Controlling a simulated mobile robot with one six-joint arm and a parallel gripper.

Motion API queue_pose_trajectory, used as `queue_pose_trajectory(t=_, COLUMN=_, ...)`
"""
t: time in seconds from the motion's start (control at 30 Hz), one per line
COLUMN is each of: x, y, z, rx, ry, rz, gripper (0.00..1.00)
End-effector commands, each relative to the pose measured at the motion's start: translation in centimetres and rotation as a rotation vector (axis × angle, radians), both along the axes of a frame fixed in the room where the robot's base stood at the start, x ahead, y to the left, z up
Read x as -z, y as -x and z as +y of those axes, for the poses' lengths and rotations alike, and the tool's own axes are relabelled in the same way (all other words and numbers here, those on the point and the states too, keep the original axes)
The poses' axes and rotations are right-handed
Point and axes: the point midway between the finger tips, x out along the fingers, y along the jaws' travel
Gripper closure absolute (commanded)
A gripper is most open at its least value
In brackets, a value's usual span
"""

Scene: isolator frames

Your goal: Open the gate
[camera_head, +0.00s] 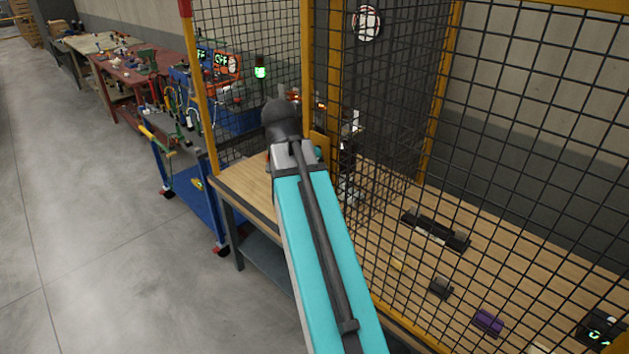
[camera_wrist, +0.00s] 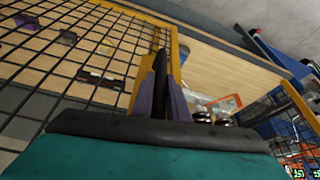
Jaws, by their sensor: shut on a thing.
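The gate is a black wire mesh panel (camera_head: 530,110) with a yellow frame, on the right in the head view. In the wrist view its mesh (camera_wrist: 60,45) fills the left side. My gripper (camera_wrist: 157,88) is at the yellow frame edge, its purple-grey fingers shut around a dark upright bar (camera_wrist: 161,75) that looks like the gate's handle. The exact contact is partly hidden. In the head view my arm hides the grip. An open gap shows in the wrist view between this frame edge and the mesh panel on the right (camera_wrist: 300,120).
Behind the mesh stands a wooden table (camera_head: 385,185) with a dark rail (camera_head: 435,230) and small blocks, including a purple one (camera_head: 487,322). A blue cart (camera_head: 195,205) and cluttered workbenches (camera_head: 130,75) are at left. The grey floor (camera_head: 80,220) there is clear.

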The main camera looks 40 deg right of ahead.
Motion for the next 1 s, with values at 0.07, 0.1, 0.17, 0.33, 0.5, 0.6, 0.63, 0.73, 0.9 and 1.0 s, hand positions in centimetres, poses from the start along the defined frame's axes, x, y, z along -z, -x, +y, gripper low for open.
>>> queue_pose_trajectory(t=0.07, x=0.1, y=0.1, z=0.2, rx=-0.003, ry=-0.01, rz=0.001, gripper=1.0)
queue_pose_trajectory(t=0.1, x=0.1, y=0.1, z=0.1, rx=-0.001, ry=-0.01, rz=0.001, gripper=1.0)
queue_pose_trajectory(t=0.17, x=0.1, y=0.2, z=-0.1, rx=0.002, ry=-0.011, rz=0.001, gripper=1.0)
queue_pose_trajectory(t=0.33, x=0.1, y=0.4, z=-0.4, rx=0.009, ry=-0.011, rz=0.001, gripper=0.74)
queue_pose_trajectory(t=0.5, x=0.1, y=0.5, z=-0.8, rx=0.014, ry=-0.008, rz=0.001, gripper=0.68)
queue_pose_trajectory(t=0.6, x=0.1, y=0.6, z=-1.0, rx=0.017, ry=-0.007, rz=0.001, gripper=0.68)
queue_pose_trajectory(t=0.63, x=0.1, y=0.6, z=-1.0, rx=0.017, ry=-0.007, rz=0.001, gripper=0.68)
queue_pose_trajectory(t=0.73, x=0.0, y=0.6, z=-1.1, rx=0.019, ry=-0.006, rz=0.0, gripper=0.68)
queue_pose_trajectory(t=0.9, x=-0.4, y=0.7, z=-1.0, rx=0.019, ry=-0.005, rz=-0.001, gripper=0.68)
queue_pose_trajectory(t=1.0, x=-1.0, y=0.7, z=-0.8, rx=0.019, ry=-0.005, rz=-0.001, gripper=0.68)
